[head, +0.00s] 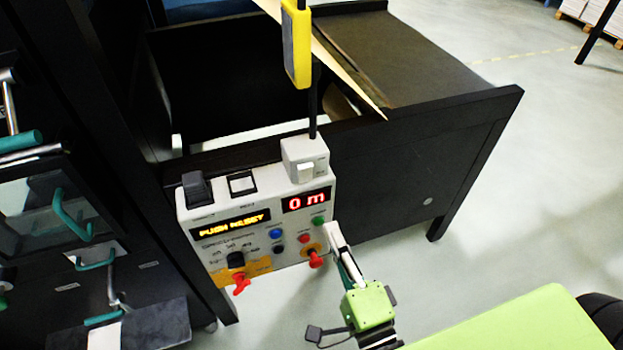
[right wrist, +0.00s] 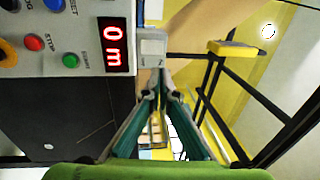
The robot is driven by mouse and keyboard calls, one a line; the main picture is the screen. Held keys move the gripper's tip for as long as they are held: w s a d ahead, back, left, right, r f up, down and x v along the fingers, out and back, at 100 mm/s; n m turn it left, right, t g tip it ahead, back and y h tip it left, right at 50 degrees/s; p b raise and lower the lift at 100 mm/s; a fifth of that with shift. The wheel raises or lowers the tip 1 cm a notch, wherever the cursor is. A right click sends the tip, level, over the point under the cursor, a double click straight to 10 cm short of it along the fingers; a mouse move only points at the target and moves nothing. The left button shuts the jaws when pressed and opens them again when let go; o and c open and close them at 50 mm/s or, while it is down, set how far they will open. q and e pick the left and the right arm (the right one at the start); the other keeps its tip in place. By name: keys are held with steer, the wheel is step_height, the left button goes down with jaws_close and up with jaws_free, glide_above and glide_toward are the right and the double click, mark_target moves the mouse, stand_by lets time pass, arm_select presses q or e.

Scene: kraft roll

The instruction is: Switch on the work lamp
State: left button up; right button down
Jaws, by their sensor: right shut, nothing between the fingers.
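The work lamp seems to be the yellow head (head: 297,45) on a thin black stem, rising from a small light-grey box (head: 305,160) on top of the control panel. The box carries a pale rocker switch (head: 305,172). I cannot tell whether the lamp is lit. My right gripper (head: 336,232) is shut and empty beside the panel's right edge, below the lamp box and apart from it. In the right wrist view its fingertips (right wrist: 161,80) meet just below the grey box (right wrist: 152,47), and a yellow lamp-like part (right wrist: 233,48) shows at upper right. My left gripper is not in view.
Open floor lies at right.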

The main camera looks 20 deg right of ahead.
mark_target(306, 170)
steer(key=w+p, duration=0.1)
steer(key=w, duration=0.2)
steer(key=w+r+p, duration=0.1)
steer(key=w, duration=0.3)
steer(key=w+p, duration=0.2)
steer(key=w, duration=0.2)
steer(key=shift+w+a+r, duration=0.15)
steer(key=shift+a+r, duration=0.05)
steer(key=shift+r, duration=0.2)
steer(key=shift+w, duration=0.65)
steer(key=shift+w+r+p, duration=0.35)
steer(key=shift+p, duration=0.2)
steer(key=shift+s+f, duration=0.1)
steer(key=shift+f, duration=0.1)
